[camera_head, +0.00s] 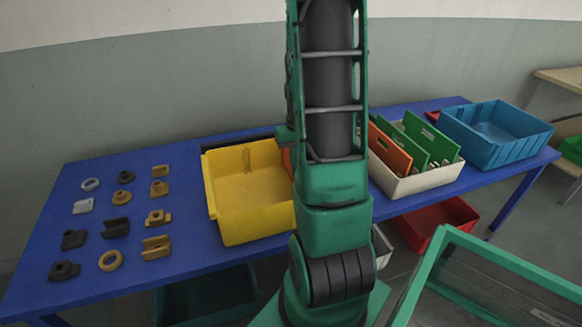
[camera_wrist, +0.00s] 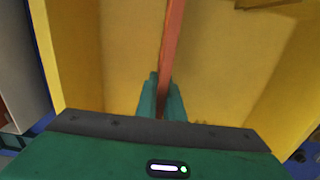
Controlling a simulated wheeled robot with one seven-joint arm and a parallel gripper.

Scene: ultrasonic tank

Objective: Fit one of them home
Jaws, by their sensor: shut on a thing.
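My gripper (camera_wrist: 161,98) is shut on an orange-red divider panel (camera_wrist: 170,38), seen nearly edge-on between the two green fingers in the wrist view. The panel is over the yellow bin (camera_wrist: 112,50), which fills most of that view. I cannot tell whether its lower edge touches the bin floor. In the head view the yellow bin (camera_head: 228,221) stands mid-table, and a sliver of the orange panel (camera_head: 287,161) shows beside my arm. My arm hides the gripper there. A white crate (camera_head: 420,182) holds another orange panel (camera_head: 390,150) and green panels (camera_head: 432,140).
A blue bin (camera_head: 497,135) stands at the table's right end. Several small dark, tan and white parts (camera_head: 117,227) lie in rows on the blue table (camera_head: 40,285) at left. A red bin (camera_head: 436,222) is below the table. A green-framed glass case (camera_head: 500,275) is at front right.

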